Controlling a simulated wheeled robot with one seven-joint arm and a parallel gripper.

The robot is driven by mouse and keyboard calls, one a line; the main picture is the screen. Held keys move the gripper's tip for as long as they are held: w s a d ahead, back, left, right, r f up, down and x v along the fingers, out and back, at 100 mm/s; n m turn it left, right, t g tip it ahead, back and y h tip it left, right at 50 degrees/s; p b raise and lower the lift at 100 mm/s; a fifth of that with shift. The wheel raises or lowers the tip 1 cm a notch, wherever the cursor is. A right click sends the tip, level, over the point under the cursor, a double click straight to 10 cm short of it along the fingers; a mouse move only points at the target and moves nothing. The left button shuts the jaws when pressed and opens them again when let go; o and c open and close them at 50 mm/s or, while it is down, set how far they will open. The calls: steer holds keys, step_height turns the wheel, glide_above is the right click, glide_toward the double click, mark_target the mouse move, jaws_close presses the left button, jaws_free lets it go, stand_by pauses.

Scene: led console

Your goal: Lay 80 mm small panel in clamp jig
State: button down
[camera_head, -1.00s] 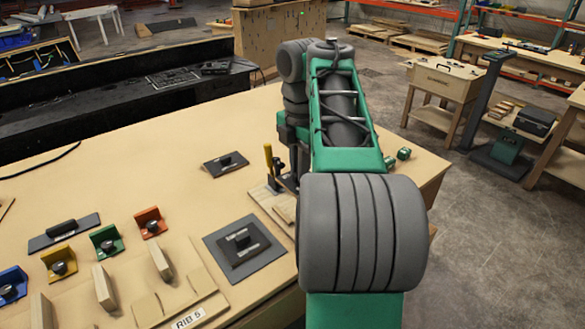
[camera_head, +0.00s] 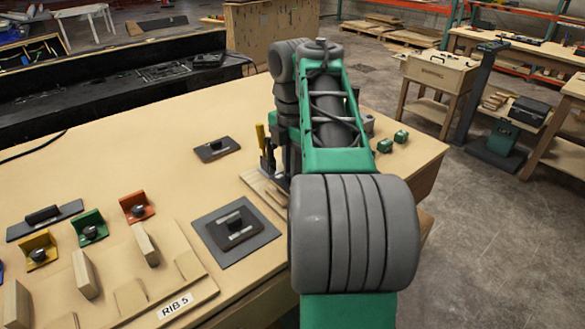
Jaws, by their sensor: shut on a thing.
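The clamp jig (camera_head: 263,187) is a low wooden board on the table, with a toggle clamp with a yellow handle (camera_head: 260,136) standing on it. My green and grey arm covers the jig's right side. My gripper's fingers are hidden behind the arm near the jig, so neither their grip nor any panel in them shows. A small dark panel with a black grip (camera_head: 214,149) lies flat on the table behind and left of the jig. A larger dark panel (camera_head: 263,238) lies left of my arm, with a smaller dark gripped plate on it. Their labels are too small to read.
Upright wooden blocks stand on a board marked RIB 5 (camera_head: 175,305). Two green blocks (camera_head: 393,140) sit right of my arm. The table's middle left is clear.

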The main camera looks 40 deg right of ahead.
steer(key=shift+f+b, duration=1.15)
steer(key=shift+f, duration=0.05)
stand_by(0.9)
steer(key=c, duration=1.3)
jaws_free()
steer(key=shift+c, duration=0.2)
step_height(320, 180, up, 8)
steer(key=p, duration=0.7)
steer(key=shift+f, duration=0.1)
